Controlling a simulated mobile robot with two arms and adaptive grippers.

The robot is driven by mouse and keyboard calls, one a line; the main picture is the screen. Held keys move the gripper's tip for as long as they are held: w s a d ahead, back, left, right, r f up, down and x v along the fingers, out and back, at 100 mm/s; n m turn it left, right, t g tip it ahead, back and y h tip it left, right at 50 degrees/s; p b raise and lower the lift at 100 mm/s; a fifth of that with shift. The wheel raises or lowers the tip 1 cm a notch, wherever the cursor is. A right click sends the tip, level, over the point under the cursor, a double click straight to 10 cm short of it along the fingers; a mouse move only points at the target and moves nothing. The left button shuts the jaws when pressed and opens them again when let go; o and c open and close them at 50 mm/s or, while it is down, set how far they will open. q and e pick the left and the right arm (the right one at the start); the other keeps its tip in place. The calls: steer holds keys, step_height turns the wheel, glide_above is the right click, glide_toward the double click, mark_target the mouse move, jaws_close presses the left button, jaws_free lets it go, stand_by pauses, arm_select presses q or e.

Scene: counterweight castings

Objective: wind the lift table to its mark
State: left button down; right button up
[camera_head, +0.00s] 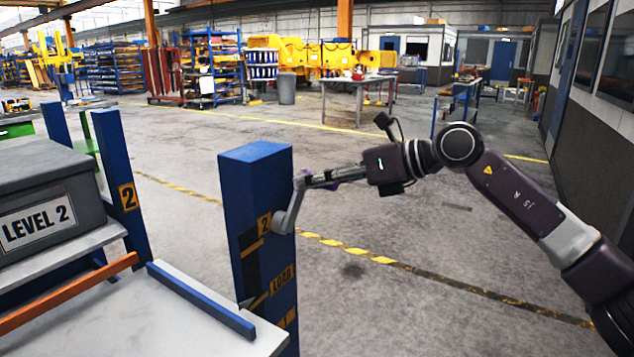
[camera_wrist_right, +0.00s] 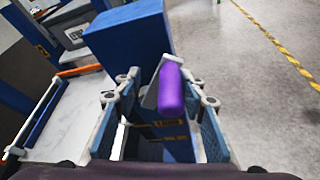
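A blue post (camera_head: 255,205) bears yellow labels reading 2, LOAD and 1. A white table top (camera_head: 170,318) with a blue edge rail is on its left. Which label the table lines up with I cannot tell. A grey crank arm (camera_head: 288,215) is on the post's right side, and its purple handle (camera_wrist_right: 172,92) shows in the right wrist view. My right gripper (camera_head: 312,180) is at the crank. In the wrist view its fingers stand apart on either side of the handle, with a gap visible on the left. My left gripper is not in view.
A grey box (camera_head: 40,180) labelled LEVEL 2 stands at the left, near a blue post (camera_head: 117,175) with a 2 sign. An orange bar (camera_head: 70,292) lies in front of it. The floor right of the crank is clear, with a yellow-black line. Workbenches and racks stand far back.

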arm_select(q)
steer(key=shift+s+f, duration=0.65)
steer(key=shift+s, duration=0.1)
arm_select(e)
steer(key=v, duration=0.9)
arm_select(q)
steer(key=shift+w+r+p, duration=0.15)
steer(key=shift+p, duration=0.25)
arm_select(e)
steer(key=shift+w+d, duration=0.1)
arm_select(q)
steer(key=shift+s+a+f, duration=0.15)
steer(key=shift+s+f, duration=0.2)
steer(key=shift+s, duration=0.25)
arm_select(e)
steer(key=v, duration=1.2)
steer(key=shift+f, duration=0.15)
